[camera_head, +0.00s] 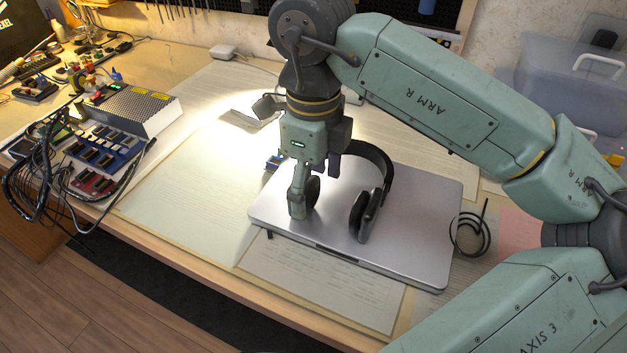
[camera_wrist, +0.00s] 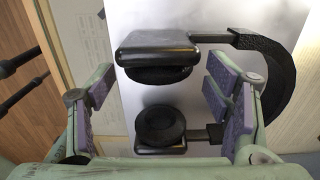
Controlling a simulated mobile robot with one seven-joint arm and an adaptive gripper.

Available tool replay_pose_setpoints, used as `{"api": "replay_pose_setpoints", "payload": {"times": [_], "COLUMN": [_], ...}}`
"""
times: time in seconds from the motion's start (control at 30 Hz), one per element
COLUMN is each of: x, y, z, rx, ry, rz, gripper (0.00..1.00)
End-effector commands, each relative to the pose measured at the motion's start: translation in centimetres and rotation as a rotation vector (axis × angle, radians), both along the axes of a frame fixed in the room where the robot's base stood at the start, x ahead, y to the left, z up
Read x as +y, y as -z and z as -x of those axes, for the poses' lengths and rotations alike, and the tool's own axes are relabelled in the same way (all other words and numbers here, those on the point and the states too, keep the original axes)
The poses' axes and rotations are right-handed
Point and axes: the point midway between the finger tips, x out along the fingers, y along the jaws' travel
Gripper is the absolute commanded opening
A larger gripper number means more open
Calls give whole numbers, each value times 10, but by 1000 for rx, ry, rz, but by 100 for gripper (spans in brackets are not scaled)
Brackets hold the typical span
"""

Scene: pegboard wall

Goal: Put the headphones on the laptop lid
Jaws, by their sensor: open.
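The black headphones (camera_head: 365,213) stand on the closed silver laptop lid (camera_head: 420,235), with the headband arching toward the back. In the wrist view the two ear cups (camera_wrist: 155,48) and the curved band show over the pale lid (camera_wrist: 140,14). My gripper (camera_head: 299,205) is low over the left part of the lid, right beside the left ear cup and partly in front of it. In the wrist view the purple-padded fingers (camera_wrist: 160,92) are spread apart, with the ear cups in the space between them. Whether a finger touches the headphones I cannot tell.
Paper sheets (camera_head: 190,190) lie left of the laptop. A coiled black cable (camera_head: 470,232) is close to its right edge. A grey box with switch boards (camera_head: 140,108) and tangled wires stand at the left. A clear bin (camera_head: 565,85) is at the back right.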

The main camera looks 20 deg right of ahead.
Motion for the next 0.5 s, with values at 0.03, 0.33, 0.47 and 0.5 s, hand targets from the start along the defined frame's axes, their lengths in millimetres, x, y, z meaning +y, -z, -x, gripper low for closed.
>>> {"api": "replay_pose_setpoints", "payload": {"times": [0.03,0.33,0.47,0.5], "x": [0,0,0,0], "y": [0,-9,-27,-36], "z": [0,0,-1,-1], "rx": [0,0,-3,-3], "ry": [0,0,2,1], "rz": [0,0,2,2], "gripper": [72,72,72,72]}}
